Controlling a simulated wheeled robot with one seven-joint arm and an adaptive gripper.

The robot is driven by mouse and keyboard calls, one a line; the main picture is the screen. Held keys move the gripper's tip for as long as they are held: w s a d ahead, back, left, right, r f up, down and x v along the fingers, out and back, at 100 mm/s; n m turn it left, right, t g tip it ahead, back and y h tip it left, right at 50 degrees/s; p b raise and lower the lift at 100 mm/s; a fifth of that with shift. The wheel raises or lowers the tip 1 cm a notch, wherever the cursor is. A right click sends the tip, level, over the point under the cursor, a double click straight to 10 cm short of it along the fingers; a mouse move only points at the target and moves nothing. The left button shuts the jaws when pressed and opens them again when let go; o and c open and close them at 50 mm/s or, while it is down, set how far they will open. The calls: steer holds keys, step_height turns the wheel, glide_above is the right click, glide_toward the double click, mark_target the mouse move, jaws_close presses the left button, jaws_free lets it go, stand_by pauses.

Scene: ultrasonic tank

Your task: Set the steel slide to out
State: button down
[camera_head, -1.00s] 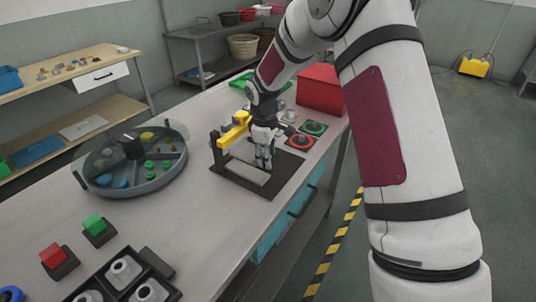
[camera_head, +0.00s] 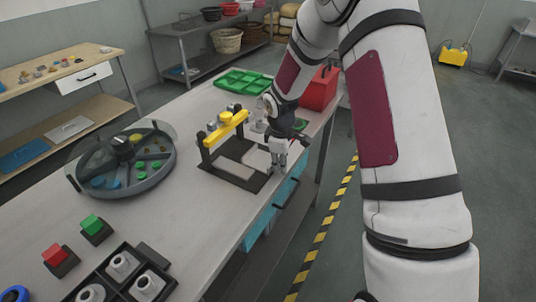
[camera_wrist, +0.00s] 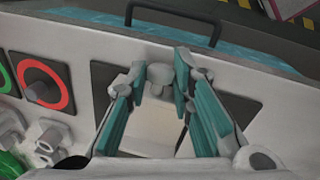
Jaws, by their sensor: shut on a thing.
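The steel slide (camera_wrist: 158,128) is a pale flat plate with a small knob (camera_wrist: 158,86), lying in a black frame (camera_wrist: 104,80) on the bench. In the head view my gripper (camera_head: 279,165) is low at the frame's right edge, near the bench's front edge. The fingers hide part of the plate.
A round covered tray (camera_head: 125,160) with coloured pieces stands left of the frame. A red box (camera_head: 319,90) and a green tray (camera_head: 243,83) are behind. Red and green blocks (camera_head: 55,255) sit at front left. A drawer handle (camera_wrist: 175,27) juts from the bench front.

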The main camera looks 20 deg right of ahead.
steer(key=shift+s+d, duration=0.2)
steer(key=shift+s, duration=0.05)
steer(key=c, duration=1.4)
jaws_free()
steer(key=shift+r, duration=0.2)
step_height(320, 180, up, 12)
steer(key=s+a, duration=0.1)
steer(key=shift+s+f, duration=0.2)
steer(key=shift+f, duration=0.05)
steer(key=shift+a, duration=0.1)
